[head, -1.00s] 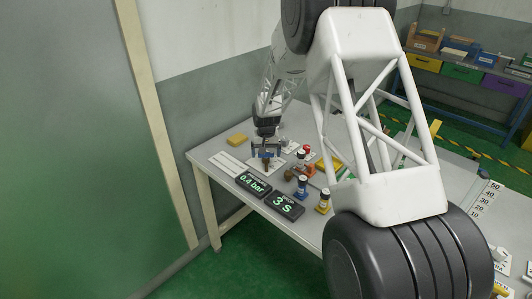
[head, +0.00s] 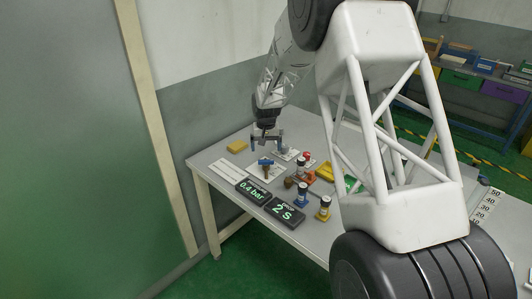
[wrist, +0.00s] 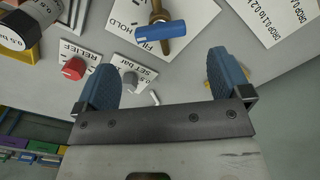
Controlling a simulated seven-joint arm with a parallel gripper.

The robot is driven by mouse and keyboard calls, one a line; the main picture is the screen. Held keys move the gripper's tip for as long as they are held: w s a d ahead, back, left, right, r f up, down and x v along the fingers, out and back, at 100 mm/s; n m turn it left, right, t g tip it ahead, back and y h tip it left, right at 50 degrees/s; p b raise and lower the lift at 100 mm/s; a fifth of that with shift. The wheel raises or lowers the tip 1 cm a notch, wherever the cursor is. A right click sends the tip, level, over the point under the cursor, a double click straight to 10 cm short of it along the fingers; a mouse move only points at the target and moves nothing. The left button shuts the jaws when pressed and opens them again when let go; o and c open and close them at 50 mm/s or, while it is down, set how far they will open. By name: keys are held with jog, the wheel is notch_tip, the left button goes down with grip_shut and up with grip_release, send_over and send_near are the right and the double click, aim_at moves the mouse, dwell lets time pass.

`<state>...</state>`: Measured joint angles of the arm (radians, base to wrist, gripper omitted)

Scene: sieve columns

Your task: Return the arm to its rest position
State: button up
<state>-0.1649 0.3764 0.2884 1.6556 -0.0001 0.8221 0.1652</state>
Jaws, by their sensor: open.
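My gripper (head: 267,141) is open and empty above the table (head: 228,163), at its far left part in the head view. In the wrist view its two blue fingers (wrist: 168,85) stand wide apart with nothing between them. A blue-handled valve (head: 265,163) stands on a white label plate below the gripper. In the wrist view the blue handle (wrist: 160,31) lies ahead of the fingertips, apart from them.
Two dark displays read 0.4 bar (head: 253,190) and 2 s (head: 284,211). Blue-banded (head: 302,194) and yellow-banded (head: 324,207) cylinders stand beside them. A yellow block (head: 237,146) lies at the back left. In the wrist view, a red knob (wrist: 74,68) and a grey knob (wrist: 130,80) are near the left finger.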

jog(key=shift+r, duration=0.55)
jog(key=shift+s+d+r, duration=0.1)
jog(key=shift+s+r, duration=0.1)
jog(key=shift+r, duration=0.05)
jog(key=s+d+r+t, duration=0.1)
jog(key=s+d+r, duration=0.4)
jog(key=s+r, duration=0.6)
jog(key=s+d+r, duration=0.4)
jog(key=s+r, duration=0.5)
jog(key=s, duration=0.5)
jog(key=s+d, duration=0.2)
jog(key=s, duration=1.3)
jog(key=s+d+r+t, duration=0.1)
jog(key=s+d, duration=0.2)
jog(key=s, duration=1.2)
jog(key=shift+d+r+t, duration=0.15)
jog(key=shift+r+t, duration=0.15)
